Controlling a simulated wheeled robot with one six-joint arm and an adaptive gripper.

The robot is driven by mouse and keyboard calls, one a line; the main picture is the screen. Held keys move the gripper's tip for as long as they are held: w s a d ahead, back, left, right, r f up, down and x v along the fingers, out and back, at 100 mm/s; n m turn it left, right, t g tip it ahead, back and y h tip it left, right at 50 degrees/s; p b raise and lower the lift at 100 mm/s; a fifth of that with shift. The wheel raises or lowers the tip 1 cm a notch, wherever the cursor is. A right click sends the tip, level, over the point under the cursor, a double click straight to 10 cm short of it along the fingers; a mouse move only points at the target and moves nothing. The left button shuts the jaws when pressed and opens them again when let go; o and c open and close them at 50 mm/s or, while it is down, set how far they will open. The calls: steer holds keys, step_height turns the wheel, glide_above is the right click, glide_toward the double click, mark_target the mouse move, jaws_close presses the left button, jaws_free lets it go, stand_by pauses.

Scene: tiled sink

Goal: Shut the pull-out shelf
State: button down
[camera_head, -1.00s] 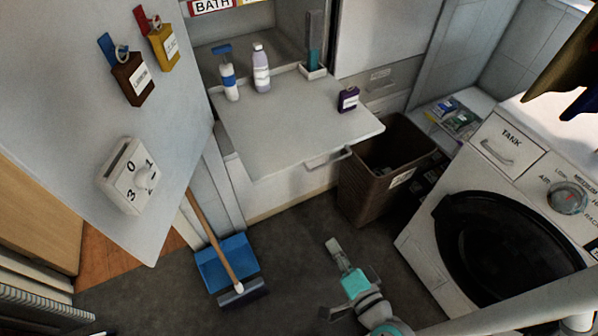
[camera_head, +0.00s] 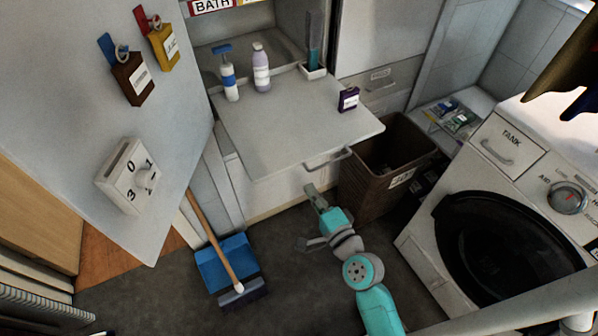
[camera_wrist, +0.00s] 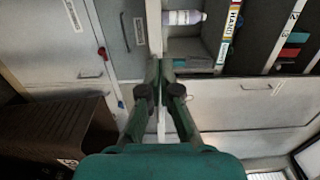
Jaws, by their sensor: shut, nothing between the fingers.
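The pull-out shelf (camera_head: 285,125) is a flat pale board standing well out from the cabinet in the head view. Its bar handle (camera_head: 328,158) is on the front edge, towards the right. A blue and white bottle (camera_head: 229,82), a pale lilac bottle (camera_head: 261,68) and a small dark purple container (camera_head: 348,98) stand on it. My gripper (camera_head: 311,190) is in front of and below the shelf edge in the picture, a little short of the handle, and touches nothing that I can see. Its fingers are together and empty in the wrist view (camera_wrist: 160,68).
A brown bin (camera_head: 388,170) stands right of the shelf, with a washing machine (camera_head: 500,230) beyond it. An open door panel (camera_head: 105,120) is at left. A broom (camera_head: 215,240) and blue dustpan (camera_head: 227,262) are on the floor. The dark floor between is clear.

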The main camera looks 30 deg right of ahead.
mark_target(294, 166)
steer(key=w, duration=0.7)
steer(key=shift+w+d, duration=0.1)
steer(key=shift+w, duration=0.05)
